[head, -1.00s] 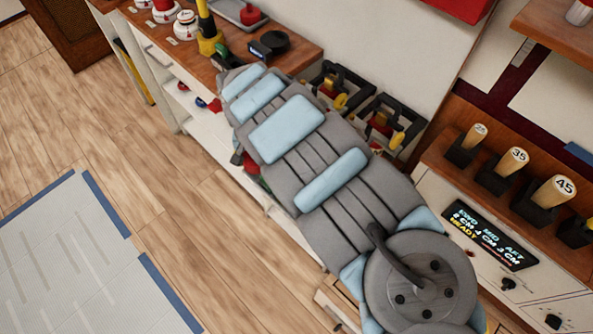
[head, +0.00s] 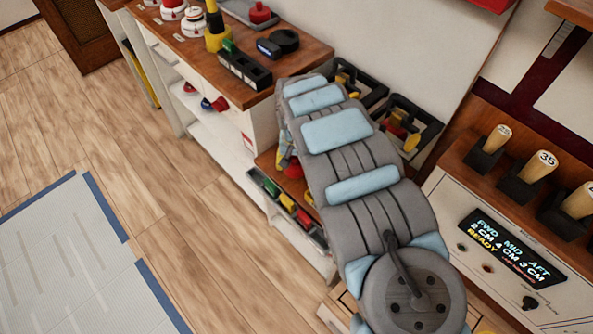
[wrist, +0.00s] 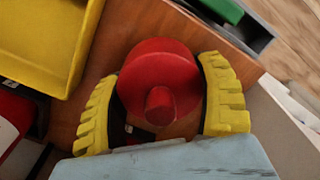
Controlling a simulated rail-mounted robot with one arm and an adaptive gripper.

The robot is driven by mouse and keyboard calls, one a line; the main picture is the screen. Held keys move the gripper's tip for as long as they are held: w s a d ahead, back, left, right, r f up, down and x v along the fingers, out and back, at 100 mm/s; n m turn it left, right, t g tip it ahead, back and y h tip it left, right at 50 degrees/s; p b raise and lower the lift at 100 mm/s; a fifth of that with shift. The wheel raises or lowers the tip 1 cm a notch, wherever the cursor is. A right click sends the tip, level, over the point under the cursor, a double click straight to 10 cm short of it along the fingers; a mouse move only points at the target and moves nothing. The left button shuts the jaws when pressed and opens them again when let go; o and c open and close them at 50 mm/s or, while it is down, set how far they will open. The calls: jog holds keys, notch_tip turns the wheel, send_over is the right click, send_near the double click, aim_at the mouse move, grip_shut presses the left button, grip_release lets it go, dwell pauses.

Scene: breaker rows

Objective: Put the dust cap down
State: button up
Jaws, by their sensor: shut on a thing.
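The dust cap is a red disc with a short round stem (wrist: 160,105), in the middle of the wrist view. My gripper (wrist: 158,68) has two yellow ridged fingers curved around it, one on each side, and is shut on it. A brown wooden surface (wrist: 122,38) shows behind the cap. I cannot tell whether the cap touches it. In the head view my arm hides most of the gripper and the cap.
A yellow bin (wrist: 42,40) is close at the left of the wrist view. A tray with green, yellow and red pieces (head: 288,208) lies on the lower shelf beside my arm. The upper wooden counter (head: 205,55) holds several items. Black-framed racks (head: 410,125) stand right of the arm.

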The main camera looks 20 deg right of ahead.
aim_at(297, 170)
jog(key=shift+d+f, duration=0.25)
jog(key=shift+f, duration=0.05)
jog(key=shift+f+b, duration=0.3)
jog(key=shift+f, duration=1.1)
jog(key=shift+f, duration=0.1)
jog(key=o, duration=1)
jog(key=shift+c, duration=0.2)
notch_tip(297, 170, up, 11)
jog(key=p, duration=0.3)
jog(key=shift+d, duration=0.1)
jog(key=shift+r+p, duration=0.4)
jog(key=shift+r, duration=0.25)
